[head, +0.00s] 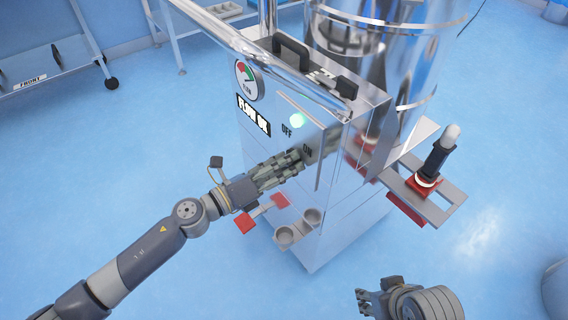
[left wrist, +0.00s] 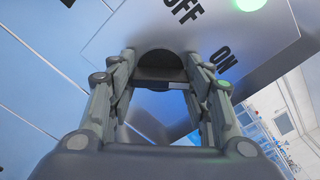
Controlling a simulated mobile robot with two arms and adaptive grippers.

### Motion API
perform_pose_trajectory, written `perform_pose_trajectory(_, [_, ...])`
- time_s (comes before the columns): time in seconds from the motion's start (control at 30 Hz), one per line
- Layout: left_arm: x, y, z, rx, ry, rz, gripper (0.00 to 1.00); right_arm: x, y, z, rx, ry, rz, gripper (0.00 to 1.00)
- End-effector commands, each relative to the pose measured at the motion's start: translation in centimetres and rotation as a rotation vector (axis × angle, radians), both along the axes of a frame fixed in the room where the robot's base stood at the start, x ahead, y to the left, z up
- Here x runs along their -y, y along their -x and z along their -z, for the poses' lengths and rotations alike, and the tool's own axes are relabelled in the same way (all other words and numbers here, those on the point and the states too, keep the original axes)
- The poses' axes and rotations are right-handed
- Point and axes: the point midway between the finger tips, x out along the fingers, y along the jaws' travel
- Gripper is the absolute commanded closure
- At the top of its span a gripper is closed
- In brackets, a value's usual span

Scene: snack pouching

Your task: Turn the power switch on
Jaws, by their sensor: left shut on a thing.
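The steel machine (head: 350,118) has a front panel with OFF and ON labels and a lit green lamp (head: 297,119). The lamp also shows at the top of the left wrist view (left wrist: 250,4). My left gripper (head: 298,158) is at the panel just below the labels, its fingers shut on the dark, rounded power switch (left wrist: 160,60). In the head view the fingers hide most of the switch, and I cannot tell its exact setting. My right gripper (head: 366,301) is low at the right, away from the machine; its finger opening is unclear.
A gauge (head: 246,80) sits on the panel. Small round cups (head: 285,236) and a red-ended bracket (head: 245,223) stick out below my left gripper. A side shelf (head: 449,196) holds a black-handled piece (head: 437,155). Shelving carts stand behind; the blue floor at right is mostly clear.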

Motion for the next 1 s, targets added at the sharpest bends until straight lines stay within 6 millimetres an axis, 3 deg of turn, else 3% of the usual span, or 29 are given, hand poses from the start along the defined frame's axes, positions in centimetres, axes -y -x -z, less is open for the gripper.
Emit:
perform_pose_trajectory(0.07, [0.0, 0.1, 0.1, 0.001, -0.004, 0.001, 0.78, 0.0, 0.0, 0.0, 0.000, 0.000, 0.000, 0.60])
perform_pose_trajectory(0.1, [0.0, 0.1, 0.1, 0.001, -0.004, 0.001, 0.52, 0.0, 0.0, 0.0, 0.000, 0.000, -0.001, 0.60])
perform_pose_trajectory(0.2, [0.0, 0.0, 0.1, 0.000, -0.003, 0.001, 0.33, 0.0, 0.0, 0.0, 0.000, 0.000, -0.001, 0.60])
perform_pose_trajectory(0.63, [-0.5, 0.4, 0.1, -0.001, 0.000, -0.001, 0.33, -0.1, -0.1, 0.0, 0.001, -0.001, 0.000, 0.60])
perform_pose_trajectory(1.0, [-5.8, 4.3, 0.2, -0.005, -0.002, 0.000, 0.33, 0.0, 0.0, 0.0, -0.001, -0.001, 0.000, 0.60])
